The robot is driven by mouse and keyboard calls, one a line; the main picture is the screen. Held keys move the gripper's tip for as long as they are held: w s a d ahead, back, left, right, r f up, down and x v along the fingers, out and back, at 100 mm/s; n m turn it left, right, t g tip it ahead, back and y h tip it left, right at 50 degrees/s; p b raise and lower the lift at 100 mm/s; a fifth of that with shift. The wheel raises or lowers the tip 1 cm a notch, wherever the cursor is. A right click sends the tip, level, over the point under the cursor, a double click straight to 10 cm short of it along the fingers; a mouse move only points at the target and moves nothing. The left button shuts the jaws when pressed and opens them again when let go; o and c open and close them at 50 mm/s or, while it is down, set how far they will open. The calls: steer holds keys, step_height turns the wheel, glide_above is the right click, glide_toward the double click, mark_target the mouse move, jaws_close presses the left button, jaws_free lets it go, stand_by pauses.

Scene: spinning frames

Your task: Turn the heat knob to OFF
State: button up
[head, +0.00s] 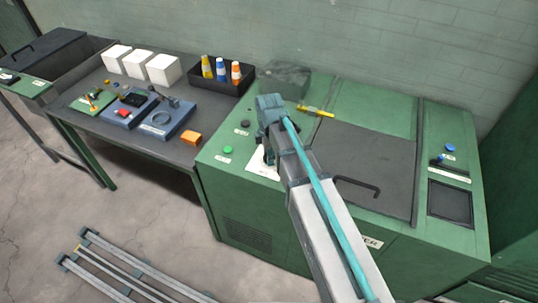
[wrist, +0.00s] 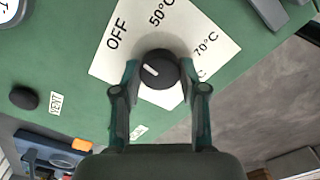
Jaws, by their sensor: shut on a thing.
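The heat knob (wrist: 153,66) is a round black dial with a white pointer mark, on a white label plate (wrist: 105,65). The plate reads OFF at upper left, 50°C at the top and 70°C at right; another marking is partly hidden. The pointer mark points left and slightly up, roughly on the OFF side. My gripper (wrist: 160,80) is shut on the knob, one finger on each side. In the head view the label plate (head: 260,162) shows on the green machine (head: 235,185), and my arm hides the knob.
A black VENT button (wrist: 23,98) sits on the panel, with a green button (head: 228,150) nearby. A grey block (head: 285,78) and a yellow-handled part (head: 315,111) are behind my gripper. A dark bench (head: 110,140) with trays stands at left.

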steer(key=shift+n, duration=0.8)
steer(key=o, duration=1.2)
steer(key=shift+c, duration=0.2)
step_height(320, 180, up, 12)
